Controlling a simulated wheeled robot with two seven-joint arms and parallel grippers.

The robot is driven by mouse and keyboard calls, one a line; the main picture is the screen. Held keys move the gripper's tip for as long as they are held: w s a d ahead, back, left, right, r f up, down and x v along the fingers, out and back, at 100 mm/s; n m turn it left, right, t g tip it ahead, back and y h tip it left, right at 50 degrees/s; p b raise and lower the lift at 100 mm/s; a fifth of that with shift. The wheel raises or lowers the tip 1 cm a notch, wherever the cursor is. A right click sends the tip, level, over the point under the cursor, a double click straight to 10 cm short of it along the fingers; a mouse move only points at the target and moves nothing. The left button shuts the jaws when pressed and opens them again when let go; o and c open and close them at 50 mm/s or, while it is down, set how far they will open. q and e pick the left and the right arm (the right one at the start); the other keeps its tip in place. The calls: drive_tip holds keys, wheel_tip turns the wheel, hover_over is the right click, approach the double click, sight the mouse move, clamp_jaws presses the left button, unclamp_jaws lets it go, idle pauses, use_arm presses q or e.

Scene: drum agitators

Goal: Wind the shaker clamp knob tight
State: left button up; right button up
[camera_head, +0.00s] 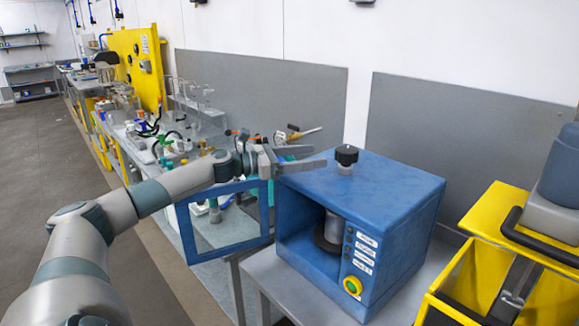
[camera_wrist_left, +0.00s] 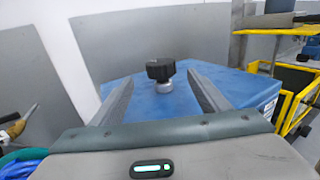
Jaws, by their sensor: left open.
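The clamp knob (camera_head: 346,155) is black and lobed, and stands on a short metal collar on top of the blue shaker (camera_head: 400,192). In the left wrist view the knob (camera_wrist_left: 161,70) is ahead of my left gripper (camera_wrist_left: 158,95), in line with the gap between the fingers. My left gripper (camera_head: 322,156) is open, with its fingers pointing at the knob and apart from it. The shaker's front is open, and a grey cylinder (camera_head: 334,227) stands inside on a dark round base. My right gripper is not in view.
The shaker's blue door frame (camera_head: 228,253) hangs open below my left arm. A yellow machine (camera_head: 500,215) stands close on the right. A cluttered lab bench (camera_head: 185,150) runs back on the left. Grey panels (camera_head: 416,134) line the wall behind.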

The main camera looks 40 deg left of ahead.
use_arm(q)
drive_tip(key=shift+f+b+v, duration=0.2)
drive_tip(key=shift+b+v, duration=0.7)
drive_tip(key=shift+v, duration=0.4)
drive_tip(key=shift+b+v, duration=0.4)
drive_tip(key=shift+v, duration=0.4)
drive_tip(key=shift+s+a+r+b, duration=0.1)
drive_tip(key=shift+s+a+b, duration=0.15)
drive_tip(key=shift+s, duration=0.2)
drive_tip(key=shift+r, duration=0.1)
drive_tip(key=shift+o, duration=0.2)
drive_tip(key=shift+s, duration=0.15)
